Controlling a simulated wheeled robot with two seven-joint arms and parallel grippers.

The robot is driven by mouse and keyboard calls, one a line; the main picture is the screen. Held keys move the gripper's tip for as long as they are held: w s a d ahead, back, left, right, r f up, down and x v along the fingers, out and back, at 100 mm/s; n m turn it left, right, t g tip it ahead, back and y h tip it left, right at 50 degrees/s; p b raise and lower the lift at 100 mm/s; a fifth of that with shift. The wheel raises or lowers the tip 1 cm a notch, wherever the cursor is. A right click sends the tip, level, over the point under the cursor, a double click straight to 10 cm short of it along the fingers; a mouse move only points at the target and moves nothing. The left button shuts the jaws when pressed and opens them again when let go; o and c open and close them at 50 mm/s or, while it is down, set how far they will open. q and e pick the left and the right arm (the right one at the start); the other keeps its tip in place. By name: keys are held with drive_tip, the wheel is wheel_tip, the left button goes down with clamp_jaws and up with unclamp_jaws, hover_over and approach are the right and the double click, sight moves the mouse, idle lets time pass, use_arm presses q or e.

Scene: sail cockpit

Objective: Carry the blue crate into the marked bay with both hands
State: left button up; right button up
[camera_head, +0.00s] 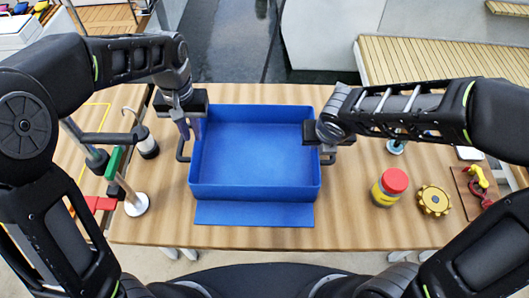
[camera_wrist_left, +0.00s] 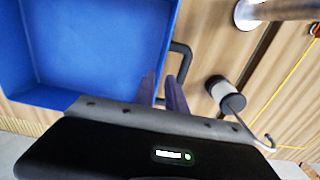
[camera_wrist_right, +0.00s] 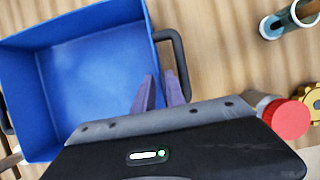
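The empty blue crate (camera_head: 255,150) stands upright in the middle of the wooden table, with a dark loop handle on each side. A flat blue panel (camera_head: 255,214) lies along its near side and may be the marked bay; the crate hides whether it continues beneath. My left gripper (camera_head: 190,135) is by the left handle (camera_head: 182,150). The left wrist view shows its fingers (camera_wrist_left: 162,95) apart, with part of the handle (camera_wrist_left: 182,62) behind them. My right gripper (camera_head: 318,145) is by the right handle (camera_head: 328,160). Its fingers (camera_wrist_right: 158,95) are apart, beside the handle (camera_wrist_right: 180,52).
A red-lidded yellow jar (camera_head: 388,187), a yellow gear-like wheel (camera_head: 434,200) and a board with small parts (camera_head: 478,186) stand right of the crate. A dark and white cylinder (camera_head: 147,147) and a round white base (camera_head: 137,204) stand left.

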sight(197, 150)
drive_tip(key=shift+f, duration=0.1)
use_arm(q)
drive_tip(key=shift+s+f, duration=0.1)
drive_tip(key=shift+f, duration=0.05)
use_arm(e)
drive_tip(key=shift+w+a, duration=0.1)
